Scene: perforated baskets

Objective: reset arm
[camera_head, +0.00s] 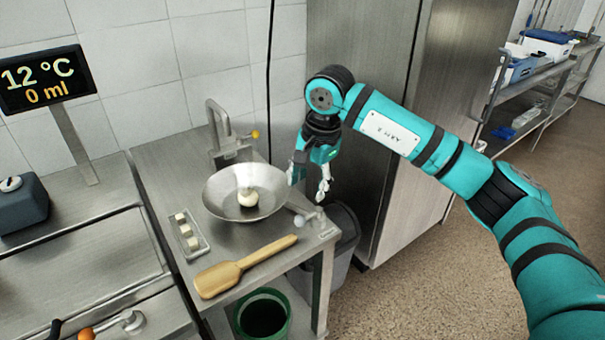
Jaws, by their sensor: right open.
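My right arm, teal with black bands, comes in from the right. Its gripper (308,185) hangs fingers down at the right edge of the small steel table (250,238), beside a wide metal bowl (225,200). The fingers are apart with nothing between them. My left gripper does not show.
A wooden paddle (222,277) and a small tray (199,250) with pale cubes lie on the table. A green bin (262,315) stands below. A display (47,79) reads 12 °C and 0 ml. A steel cabinet (352,110) stands behind the gripper. Floor at right is open.

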